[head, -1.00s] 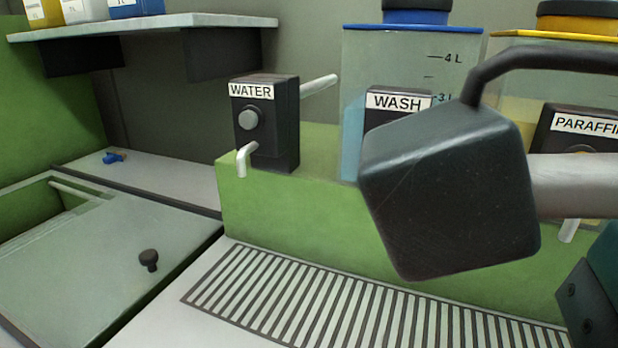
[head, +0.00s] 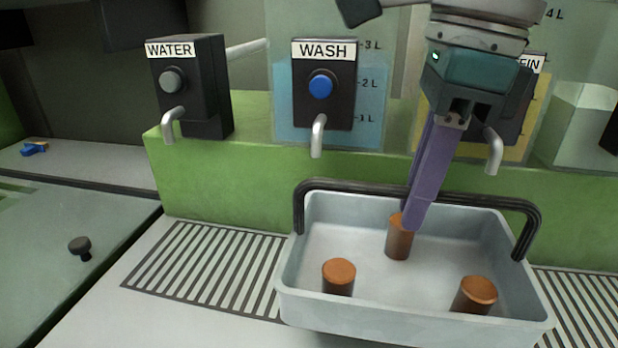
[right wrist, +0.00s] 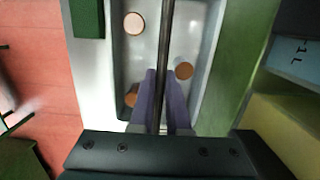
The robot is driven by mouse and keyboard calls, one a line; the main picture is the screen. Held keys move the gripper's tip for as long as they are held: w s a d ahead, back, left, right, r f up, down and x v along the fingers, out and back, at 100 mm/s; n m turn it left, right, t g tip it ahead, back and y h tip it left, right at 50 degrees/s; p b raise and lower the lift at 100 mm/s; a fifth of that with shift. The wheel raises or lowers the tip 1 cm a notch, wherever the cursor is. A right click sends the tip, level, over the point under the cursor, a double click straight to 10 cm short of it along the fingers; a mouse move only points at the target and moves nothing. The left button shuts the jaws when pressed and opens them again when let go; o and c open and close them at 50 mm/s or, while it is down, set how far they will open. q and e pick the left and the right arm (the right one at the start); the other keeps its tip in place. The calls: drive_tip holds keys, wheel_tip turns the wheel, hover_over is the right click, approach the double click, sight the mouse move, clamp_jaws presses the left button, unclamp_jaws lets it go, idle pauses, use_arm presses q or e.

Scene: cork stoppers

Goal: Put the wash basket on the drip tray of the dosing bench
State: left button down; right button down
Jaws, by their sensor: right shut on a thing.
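The wash basket is a grey rectangular tub (head: 410,306) with a black arched handle (head: 340,184). Three brown corks stand in it: front left (head: 338,276), middle back (head: 398,238) and front right (head: 476,294). My right gripper (head: 418,215) has its purple fingers shut on the handle. In the right wrist view the handle bar (right wrist: 166,40) runs between the fingers (right wrist: 162,80). The basket is over the slatted drip tray (head: 205,268) and hides its middle. I cannot tell whether it touches the slats. My left gripper is out of view.
Behind the basket, a green ledge (head: 245,185) carries the WATER dispenser (head: 190,88) and the WASH dispenser (head: 322,90), with spouts jutting forward. Another spout (head: 492,152) is beside my right gripper. The slats left of the basket are clear.

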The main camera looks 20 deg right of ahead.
sight(397, 256)
drive_tip(key=shift+w+d, duration=0.35)
drive_tip(key=shift+w, duration=0.25)
drive_tip(key=shift+w+d, duration=0.35)
drive_tip(key=shift+w, duration=0.25)
wheel_tip(397, 256, down, 2)
drive_tip(key=shift+f, duration=0.25)
wheel_tip(397, 256, down, 4)
drive_tip(key=shift+r+p, duration=0.1)
drive_tip(key=shift+p, duration=0.3)
drive_tip(key=shift+w+d+f, duration=0.1)
drive_tip(key=shift+f, duration=0.55)
drive_tip(key=c, duration=0.9)
unclamp_jaws()
drive_tip(key=shift+r, duration=0.1)
